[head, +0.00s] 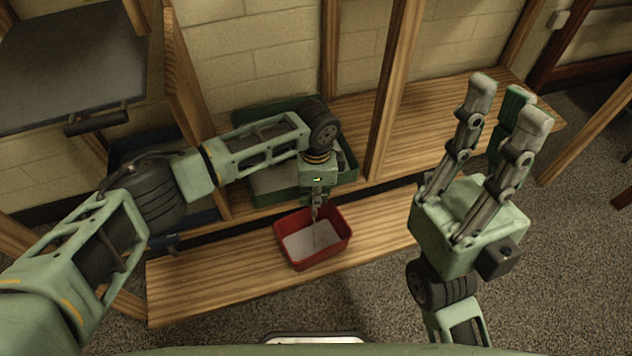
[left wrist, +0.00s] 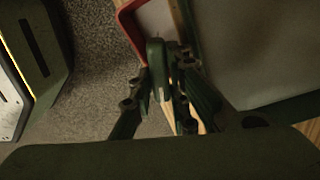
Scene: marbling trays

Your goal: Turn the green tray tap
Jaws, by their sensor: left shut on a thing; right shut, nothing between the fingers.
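The green tray (head: 350,172) stands on the upper wooden shelf in the head view, partly covered by my left arm. It holds a flat grey surface. In the left wrist view its grey inside (left wrist: 245,45) fills the upper right. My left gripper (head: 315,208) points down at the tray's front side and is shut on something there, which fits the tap. The tap itself is hidden by the fingers, and the left wrist view (left wrist: 165,85) is too dark to show its angle.
A red tub (head: 343,236) with pale grey contents sits on the lower wooden ledge (head: 200,290), just below my left gripper. A blue tray (head: 200,217) stands left of the green one behind my left arm. Wooden posts (head: 392,90) rise beside the green tray.

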